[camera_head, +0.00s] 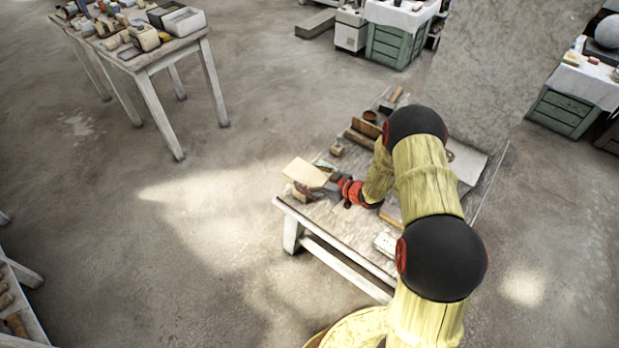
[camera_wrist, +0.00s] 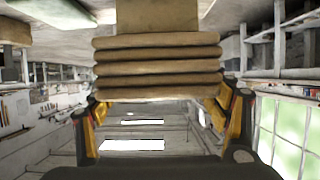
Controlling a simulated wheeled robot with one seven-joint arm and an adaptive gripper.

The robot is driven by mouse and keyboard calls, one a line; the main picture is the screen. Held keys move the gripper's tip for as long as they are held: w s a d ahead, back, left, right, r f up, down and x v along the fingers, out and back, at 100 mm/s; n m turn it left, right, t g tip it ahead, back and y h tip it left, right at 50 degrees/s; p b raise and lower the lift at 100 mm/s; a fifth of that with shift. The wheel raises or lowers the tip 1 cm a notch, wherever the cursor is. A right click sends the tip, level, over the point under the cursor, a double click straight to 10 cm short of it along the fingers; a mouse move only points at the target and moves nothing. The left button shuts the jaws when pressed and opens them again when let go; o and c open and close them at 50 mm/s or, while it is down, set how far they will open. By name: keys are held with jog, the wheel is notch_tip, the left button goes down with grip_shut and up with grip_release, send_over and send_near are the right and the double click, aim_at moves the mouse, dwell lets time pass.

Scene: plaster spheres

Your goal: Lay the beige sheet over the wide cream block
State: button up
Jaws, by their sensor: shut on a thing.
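The beige sheet (camera_wrist: 157,66) is folded into several thick layers and fills the upper middle of the wrist view. My gripper (camera_wrist: 160,97) has a finger at each side of it and is shut on it. In the head view, the sheet (camera_head: 306,172) shows as a pale slab beyond my gripper (camera_head: 331,184), over the table's left end. A flat tan surface (camera_wrist: 157,15) adjoins the folds at the top of the wrist view; I cannot tell what it is. I cannot identify the wide cream block for certain.
The worktable (camera_head: 325,222) carries a brown wooden piece (camera_head: 361,138), a small tan block (camera_head: 337,149) and a dark red bowl (camera_head: 370,116). My arm hides much of its right side. A second table (camera_head: 160,63) with boxes stands upper left. Open floor lies between the tables.

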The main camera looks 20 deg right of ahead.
jog(key=shift+f+b, duration=0.4)
jog(key=shift+f, duration=0.25)
dwell(0.6)
jog(key=o, duration=1.4)
jog(key=shift+o, duration=0.3)
jog(key=shift+r+p, duration=1.5)
jog(key=shift+r, duration=0.55)
